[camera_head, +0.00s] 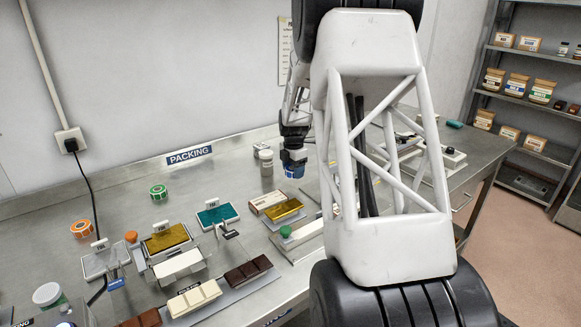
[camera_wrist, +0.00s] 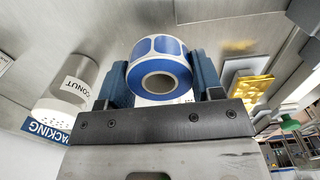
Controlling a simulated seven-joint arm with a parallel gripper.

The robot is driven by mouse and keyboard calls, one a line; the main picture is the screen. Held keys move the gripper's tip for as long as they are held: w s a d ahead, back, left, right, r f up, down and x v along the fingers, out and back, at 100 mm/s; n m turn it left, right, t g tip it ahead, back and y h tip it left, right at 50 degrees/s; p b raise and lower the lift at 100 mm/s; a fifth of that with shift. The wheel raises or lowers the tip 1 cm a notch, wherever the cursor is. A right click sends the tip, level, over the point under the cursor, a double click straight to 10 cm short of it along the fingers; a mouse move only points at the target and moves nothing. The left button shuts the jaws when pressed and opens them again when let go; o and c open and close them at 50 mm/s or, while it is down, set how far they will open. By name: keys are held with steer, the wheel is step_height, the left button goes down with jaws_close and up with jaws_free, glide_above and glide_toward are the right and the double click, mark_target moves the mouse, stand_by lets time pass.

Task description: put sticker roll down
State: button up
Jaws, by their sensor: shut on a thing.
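The blue sticker roll (camera_wrist: 146,66) sits between the two fingers of my gripper (camera_wrist: 162,76) in the wrist view. The fingers are shut on its sides, and the round core faces the camera. In the head view the roll (camera_head: 293,172) shows below my gripper (camera_head: 293,160), over the back part of the steel bench (camera_head: 215,180). I cannot tell whether the roll touches the bench. Part of it is hidden by the gripper. A green sticker roll (camera_head: 158,192) and an orange sticker roll (camera_head: 82,229) lie on the bench to the left.
A white-lidded container (camera_head: 265,163), labelled "CONUT" in the wrist view (camera_wrist: 70,88), stands close left of the roll. A gold slab (camera_head: 285,210) and moulds are in front. A PACKING label (camera_head: 190,155) is at the back. Bench between the green roll and container is clear.

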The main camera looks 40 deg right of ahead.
steer(key=shift+s+d+f, duration=0.1)
steer(key=shift+s+d, duration=0.15)
steer(key=shift+d, duration=0.15)
steer(key=shift+w, duration=0.1)
steer(key=w+d, duration=0.2)
steer(key=w, duration=0.2)
steer(key=w+d+f, duration=0.1)
steer(key=w+d, duration=0.2)
steer(key=w, duration=0.2)
steer(key=w+d, duration=0.2)
steer(key=w, duration=0.2)
steer(key=shift+w+d+f, duration=0.2)
steer(key=shift+w+d, duration=0.15)
steer(key=shift+w, duration=0.05)
steer(key=shift+f, duration=1.8)
steer(key=shift+f, duration=0.15)
steer(key=o, duration=0.9)
